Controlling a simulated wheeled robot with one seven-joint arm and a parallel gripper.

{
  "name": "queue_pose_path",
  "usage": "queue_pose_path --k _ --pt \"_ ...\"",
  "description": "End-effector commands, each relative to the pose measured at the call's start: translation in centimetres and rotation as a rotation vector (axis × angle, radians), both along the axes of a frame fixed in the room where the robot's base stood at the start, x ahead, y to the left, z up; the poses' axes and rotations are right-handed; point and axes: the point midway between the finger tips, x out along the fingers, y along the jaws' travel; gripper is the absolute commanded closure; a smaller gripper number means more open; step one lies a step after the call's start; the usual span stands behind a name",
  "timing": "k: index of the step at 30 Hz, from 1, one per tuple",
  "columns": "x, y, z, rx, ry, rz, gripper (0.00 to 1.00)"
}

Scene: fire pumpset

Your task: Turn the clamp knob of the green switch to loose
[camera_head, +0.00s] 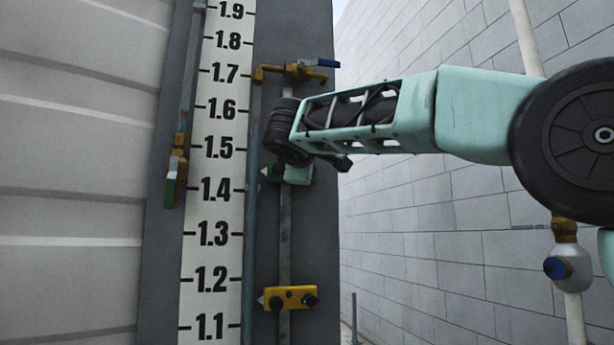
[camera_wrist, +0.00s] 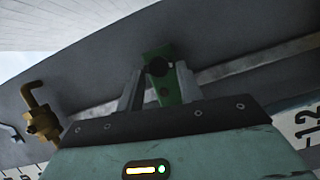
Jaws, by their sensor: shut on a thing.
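The green switch (camera_head: 273,174) is mounted on the vertical rail beside the white scale, near the 1.4 to 1.5 marks. Most of it is hidden behind my arm and gripper in the head view. In the wrist view the green switch (camera_wrist: 186,84) shows between my two grey fingers, with its round black clamp knob (camera_wrist: 158,66) at the fingertips. My gripper (camera_wrist: 160,69) is shut on the knob, one finger on each side. The exact finger contact and the knob's turn angle are hard to make out.
A yellow switch (camera_head: 291,298) with dark knobs sits lower on the same rail. A brass valve with a blue handle (camera_head: 300,72) is above my wrist. A green-handled valve (camera_head: 172,180) is left of the scale (camera_head: 212,185). A block wall (camera_head: 420,240) stands on the right.

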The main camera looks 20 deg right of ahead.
Motion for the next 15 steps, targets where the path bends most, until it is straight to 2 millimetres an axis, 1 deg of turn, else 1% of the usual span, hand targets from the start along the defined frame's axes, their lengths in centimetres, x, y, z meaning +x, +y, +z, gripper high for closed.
queue_pose_path --k 1,6,15 --pt "-0.02 0.11 -0.32 -0.026 0.0 0.003 0.86" --pt "-0.02 0.08 -0.31 -0.101 -0.001 0.002 0.86" --pt "-0.01 0.08 -0.23 -0.155 -0.001 0.002 0.86"
